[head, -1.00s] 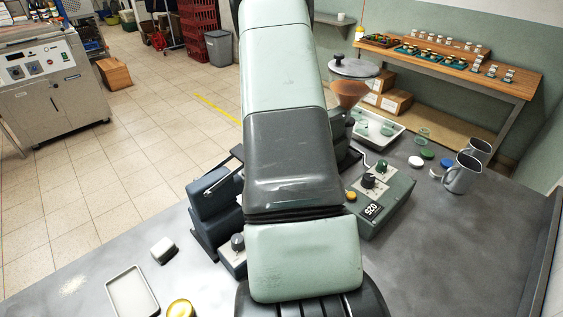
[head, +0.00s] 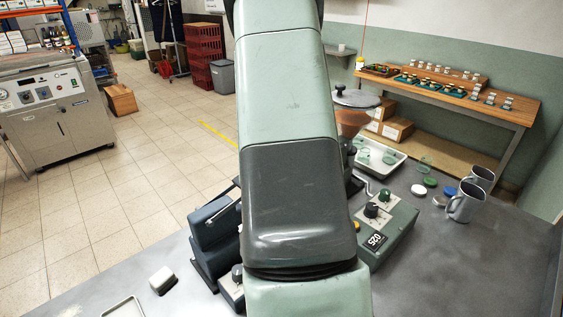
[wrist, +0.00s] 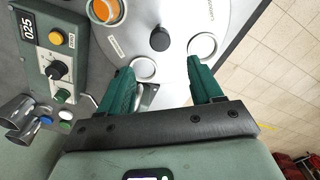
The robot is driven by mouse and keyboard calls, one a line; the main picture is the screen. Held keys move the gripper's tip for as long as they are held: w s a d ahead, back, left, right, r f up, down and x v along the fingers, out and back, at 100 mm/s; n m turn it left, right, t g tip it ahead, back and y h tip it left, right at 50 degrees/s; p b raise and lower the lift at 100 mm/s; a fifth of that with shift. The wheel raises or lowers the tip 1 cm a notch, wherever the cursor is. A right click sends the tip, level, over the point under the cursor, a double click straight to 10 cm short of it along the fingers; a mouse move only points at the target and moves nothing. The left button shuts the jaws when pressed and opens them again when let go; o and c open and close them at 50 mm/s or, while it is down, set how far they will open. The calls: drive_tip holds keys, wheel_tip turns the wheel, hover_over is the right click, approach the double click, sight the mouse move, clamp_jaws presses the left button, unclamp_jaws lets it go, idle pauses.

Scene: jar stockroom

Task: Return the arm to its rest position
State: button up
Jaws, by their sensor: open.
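My arm (head: 290,120) stretches up through the middle of the head view, and its end is out of sight there. In the wrist view my gripper (wrist: 158,66) shows two green fingers spread well apart with nothing held between them. Beyond the fingers is a grey round plate with a black knob (wrist: 159,39) and white round pads. A grey-green control box (wrist: 50,45) marked 025 is to the left; it also shows in the head view (head: 387,226), right of my arm.
Two grey mugs (head: 464,203) stand on the bench's right side, near coloured lids (head: 437,200). A tray (head: 388,160) with greenish glass items lies behind the control box. A white block (head: 162,280) is at front left. The wooden shelf table (head: 450,100) stands behind.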

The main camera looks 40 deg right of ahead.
drive_tip(key=s+a+r+n+t, duration=0.3)
drive_tip(key=a+r+n, duration=0.1)
drive_tip(key=a+r, duration=1.55)
drive_tip(key=s+a+r+n+t, duration=0.2)
drive_tip(key=s+a+n, duration=0.5)
drive_tip(key=s+a, duration=0.7)
drive_tip(key=s+r, duration=0.1)
drive_tip(key=s, duration=0.1)
drive_tip(key=shift+s+a+n+t, duration=0.3)
drive_tip(key=shift+s+a, duration=0.05)
drive_tip(key=shift+s, duration=0.05)
drive_tip(key=shift+c, duration=0.3)
